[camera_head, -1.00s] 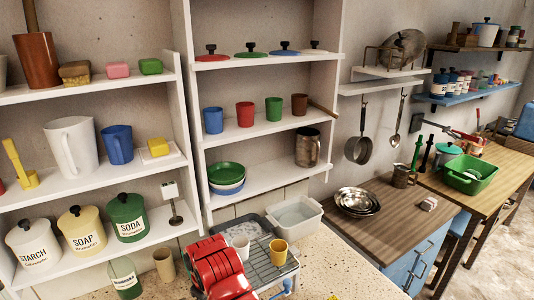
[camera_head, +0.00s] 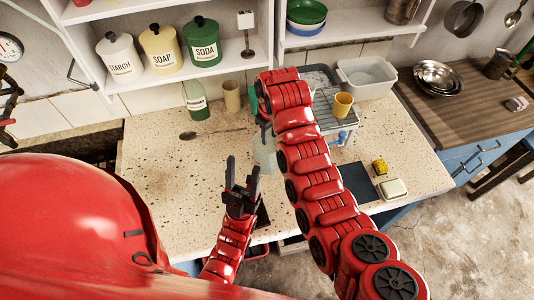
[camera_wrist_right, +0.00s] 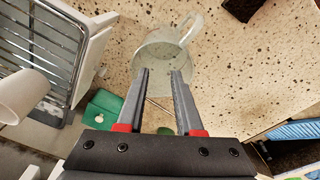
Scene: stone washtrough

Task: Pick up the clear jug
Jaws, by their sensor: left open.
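The clear jug (camera_head: 264,152) stands on the speckled stone top, partly hidden by my right arm in the head view. In the right wrist view the jug (camera_wrist_right: 158,62) is seen from above, with its handle at the upper right. My right gripper (camera_wrist_right: 162,74) is open, and its fingertips overlap the near part of the jug in that view. I cannot tell whether they touch it. In the head view the right gripper is largely hidden by its own arm. My left gripper (camera_head: 243,166) is open and empty, near the front edge, just left of the jug.
A dish rack (camera_head: 328,108) with a yellow cup (camera_head: 343,104) stands right of my right arm. A soap dish (camera_head: 393,189) is at the front right. The left of the top is clear.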

